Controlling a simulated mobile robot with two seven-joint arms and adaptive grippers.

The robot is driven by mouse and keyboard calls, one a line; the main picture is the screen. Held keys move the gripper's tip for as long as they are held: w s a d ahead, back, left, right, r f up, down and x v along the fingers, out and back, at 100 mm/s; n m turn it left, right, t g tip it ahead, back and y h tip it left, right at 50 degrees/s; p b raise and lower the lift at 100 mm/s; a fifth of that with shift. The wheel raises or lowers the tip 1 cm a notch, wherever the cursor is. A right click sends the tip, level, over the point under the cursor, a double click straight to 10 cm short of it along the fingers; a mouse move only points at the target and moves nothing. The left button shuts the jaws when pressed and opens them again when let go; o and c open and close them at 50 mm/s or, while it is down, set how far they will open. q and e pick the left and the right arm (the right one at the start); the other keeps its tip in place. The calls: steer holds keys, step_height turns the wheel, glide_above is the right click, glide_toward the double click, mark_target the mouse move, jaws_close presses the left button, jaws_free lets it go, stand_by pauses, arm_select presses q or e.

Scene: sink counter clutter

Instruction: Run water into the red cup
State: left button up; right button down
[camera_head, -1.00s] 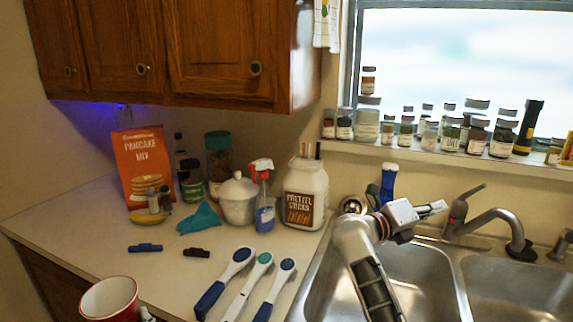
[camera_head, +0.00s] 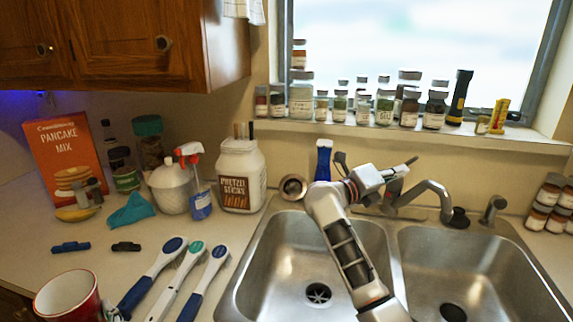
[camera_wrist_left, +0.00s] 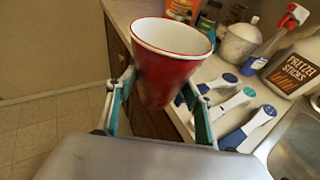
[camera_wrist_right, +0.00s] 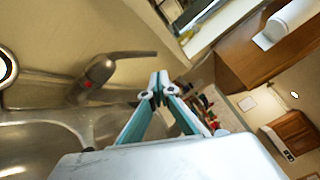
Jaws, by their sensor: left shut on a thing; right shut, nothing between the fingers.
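The red cup (camera_head: 62,300), white inside, is at the lower left of the head view. My left gripper is shut on it; the left wrist view shows the cup (camera_wrist_left: 165,75) between the fingers, mouth up, slightly tilted. No water shows in it. My right gripper (camera_head: 393,169) is shut and empty, close to the faucet's lever (camera_head: 410,162). In the right wrist view its closed tips (camera_wrist_right: 158,88) are beside the lever (camera_wrist_right: 130,54); contact cannot be told. The faucet spout (camera_head: 430,186) points right, and no water shows under it.
The double sink has a left basin (camera_head: 285,265) and a right basin (camera_head: 480,265). Brushes (camera_head: 160,270), a pretzel jar (camera_head: 240,175) and a spray bottle (camera_head: 198,190) stand or lie on the left counter. A blue bottle (camera_head: 323,160) stands behind the sink. Jars line the sill.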

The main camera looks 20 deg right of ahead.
mark_target(419, 158)
arm_select(q)
step_height(419, 158, down, 2)
steer(key=shift+f+b, duration=0.1)
steer(key=shift+b, duration=0.85)
arm_select(e)
steer(key=x, duration=0.7)
steer(key=shift+r, duration=0.1)
arm_select(q)
steer(key=shift+r+p, duration=0.35)
arm_select(e)
steer(key=shift+w+a+r, duration=0.15)
steer(key=shift+w+r, duration=0.4)
